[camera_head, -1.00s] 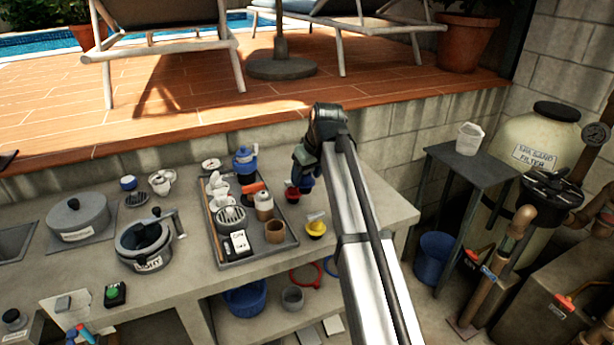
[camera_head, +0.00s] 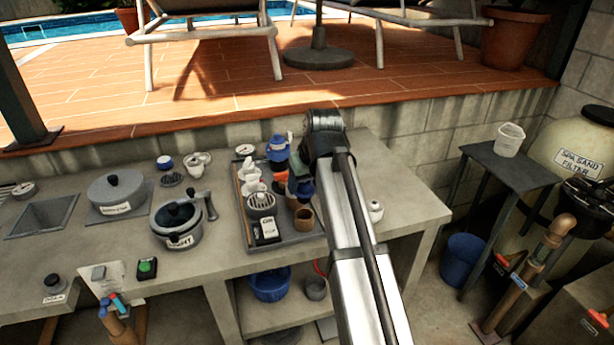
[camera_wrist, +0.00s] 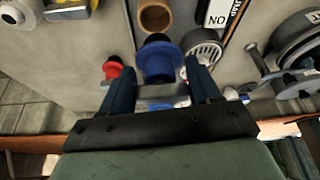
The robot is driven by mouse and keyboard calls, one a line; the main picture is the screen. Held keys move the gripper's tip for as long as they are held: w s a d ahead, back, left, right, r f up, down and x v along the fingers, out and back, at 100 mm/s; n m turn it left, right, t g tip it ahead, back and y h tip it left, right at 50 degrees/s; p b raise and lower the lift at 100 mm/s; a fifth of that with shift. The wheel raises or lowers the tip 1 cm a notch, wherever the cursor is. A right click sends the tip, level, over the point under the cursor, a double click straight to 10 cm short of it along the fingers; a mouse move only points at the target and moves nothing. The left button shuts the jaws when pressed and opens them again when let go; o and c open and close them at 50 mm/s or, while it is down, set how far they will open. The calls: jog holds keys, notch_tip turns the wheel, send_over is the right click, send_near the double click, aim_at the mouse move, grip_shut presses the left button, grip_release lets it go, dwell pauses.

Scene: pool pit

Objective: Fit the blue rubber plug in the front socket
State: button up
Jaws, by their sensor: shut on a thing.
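My gripper (camera_wrist: 162,92) is shut on a blue flanged plug (camera_wrist: 158,62), which shows between the two dark fingers in the wrist view. In the head view my gripper (camera_head: 300,182) is above the right side of the grey tray (camera_head: 288,247) on the counter, partly hidden by my arm. A small dark-blue patch under it may be the plug. A brown open cup (camera_wrist: 155,16) lies just beyond the plug in the wrist view. I cannot tell which thing is the front socket.
A crank pot (camera_head: 178,225) and lidded pot (camera_head: 117,192) stand left. A side table (camera_head: 508,165) with a clear jug stands right.

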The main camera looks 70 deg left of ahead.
aim_at(308, 199)
jog(key=shift+f, duration=0.15)
jog(key=shift+f, duration=1.65)
jog(key=shift+f, duration=0.35)
jog(key=shift+f, duration=1.5)
jog(key=shift+w+f, duration=0.1)
jog(key=shift+f, duration=0.15)
dwell(0.9)
jog(key=o, duration=1.1)
jog(key=shift+o, duration=1)
jog(key=shift+r, duration=0.2)
jog(key=shift+r, duration=2.3)
